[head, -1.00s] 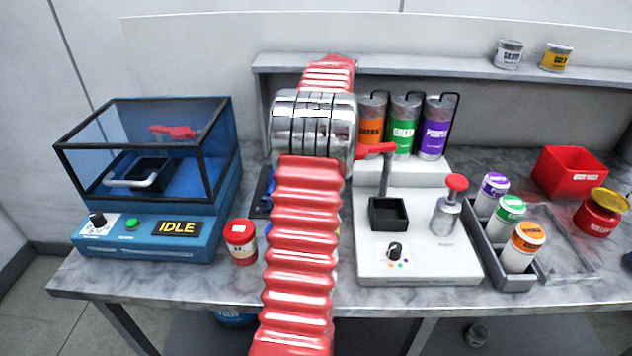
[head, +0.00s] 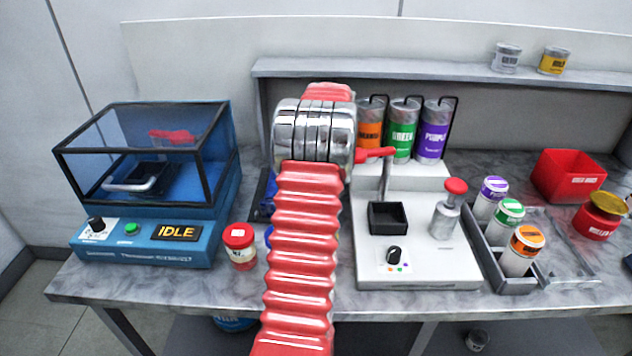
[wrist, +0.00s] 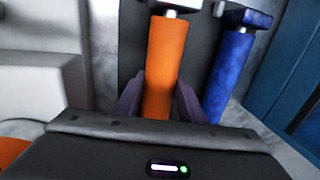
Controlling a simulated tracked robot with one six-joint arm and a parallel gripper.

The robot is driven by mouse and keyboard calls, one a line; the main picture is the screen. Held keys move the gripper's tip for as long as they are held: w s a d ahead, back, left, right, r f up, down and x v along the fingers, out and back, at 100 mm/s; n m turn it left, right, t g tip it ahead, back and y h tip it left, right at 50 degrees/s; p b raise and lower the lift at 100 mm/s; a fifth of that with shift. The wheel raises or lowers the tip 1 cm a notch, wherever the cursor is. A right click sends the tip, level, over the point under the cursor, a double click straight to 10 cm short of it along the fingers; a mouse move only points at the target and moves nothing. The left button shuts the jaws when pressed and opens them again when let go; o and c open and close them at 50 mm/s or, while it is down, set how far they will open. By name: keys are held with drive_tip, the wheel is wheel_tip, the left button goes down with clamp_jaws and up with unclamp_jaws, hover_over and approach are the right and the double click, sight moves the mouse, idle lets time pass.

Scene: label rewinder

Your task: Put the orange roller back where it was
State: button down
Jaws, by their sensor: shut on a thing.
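The orange roller (wrist: 165,65) stands out in the middle of the wrist view, with a pale metal pin at its far end. My gripper (wrist: 160,105) has its two dark purplish fingers on either side of the roller and is shut on it. The roller is over or on a dark grey holder (wrist: 205,45); I cannot tell whether it touches it. A blue roller (wrist: 232,70) is just to the right, apart from my fingers. In the head view my arm hides the gripper and the orange roller.
A blue machine (head: 140,240) reading IDLE stands left, with a red-lidded jar (head: 239,248) beside it. A white machine (head: 425,262) with a red lever is right of my arm. Orange, green and purple cans (head: 403,135) stand behind it. A grey rack (head: 515,285) holds small bottles.

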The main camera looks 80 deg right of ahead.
drive_tip(key=shift+f, duration=0.25)
drive_tip(key=c, duration=1.2)
unclamp_jaws()
drive_tip(key=shift+f, duration=0.15)
drive_tip(key=shift+o, duration=0.2)
drive_tip(key=v, duration=1.2)
drive_tip(key=shift+w+r, duration=0.1)
drive_tip(key=shift+r, duration=0.1)
